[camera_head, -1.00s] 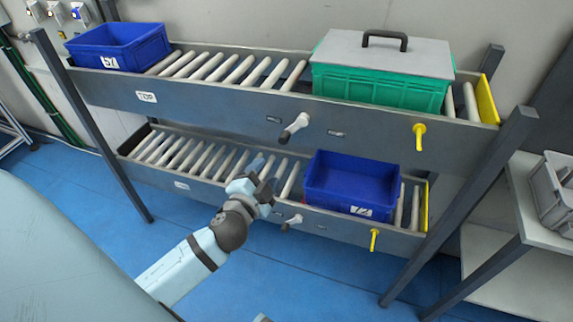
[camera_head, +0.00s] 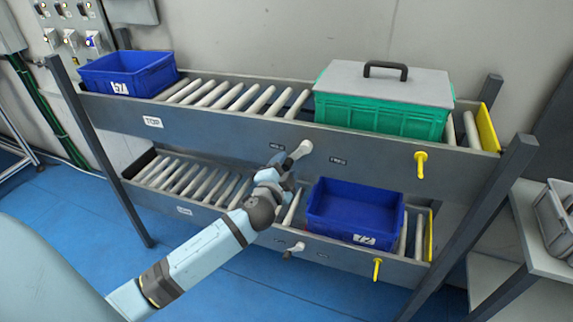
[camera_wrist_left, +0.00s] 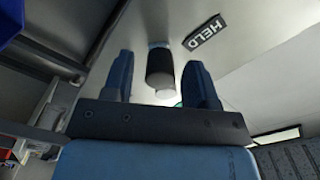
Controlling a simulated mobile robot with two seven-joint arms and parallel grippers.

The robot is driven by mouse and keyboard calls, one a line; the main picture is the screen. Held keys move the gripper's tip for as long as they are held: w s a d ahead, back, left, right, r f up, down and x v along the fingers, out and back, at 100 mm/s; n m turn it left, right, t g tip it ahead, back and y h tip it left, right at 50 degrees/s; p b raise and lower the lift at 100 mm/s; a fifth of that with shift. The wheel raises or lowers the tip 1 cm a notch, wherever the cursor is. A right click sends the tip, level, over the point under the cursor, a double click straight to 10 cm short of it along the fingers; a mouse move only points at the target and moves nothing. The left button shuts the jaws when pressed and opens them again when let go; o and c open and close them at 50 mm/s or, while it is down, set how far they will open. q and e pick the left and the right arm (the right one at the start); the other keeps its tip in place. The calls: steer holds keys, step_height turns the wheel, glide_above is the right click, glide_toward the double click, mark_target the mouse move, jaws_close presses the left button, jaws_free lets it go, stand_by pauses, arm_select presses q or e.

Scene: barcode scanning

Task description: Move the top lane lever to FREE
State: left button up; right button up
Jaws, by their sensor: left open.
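The top lane lever (camera_head: 301,149) has a pale handle and sits on the front rail of the top lane (camera_head: 200,128), between a HELD label (camera_head: 276,146) and a FREE label (camera_head: 338,161). Its handle slants down to the left, toward the HELD side. My left gripper (camera_head: 280,168) is open at the lever's lower end and partly covers it. In the left wrist view the lever (camera_wrist_left: 160,72) stands between the two open fingers, with visible gaps on both sides, and the HELD label (camera_wrist_left: 204,32) is beside it. My right gripper is not in view.
A green crate with a grey lid (camera_head: 382,100) and a blue bin (camera_head: 128,75) stand on the top lane. Another blue bin (camera_head: 355,208) is on the lower lane, right of my gripper. The lower lever (camera_head: 294,249) and yellow handles (camera_head: 421,164) stick out from the rails.

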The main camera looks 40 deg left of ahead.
arm_select(q)
steer(key=shift+w+a, duration=0.1)
steer(key=shift+w, duration=0.45)
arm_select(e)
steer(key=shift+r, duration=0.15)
arm_select(q)
jaws_close()
steer(key=shift+s+f, duration=0.1)
steer(key=shift+f, duration=0.1)
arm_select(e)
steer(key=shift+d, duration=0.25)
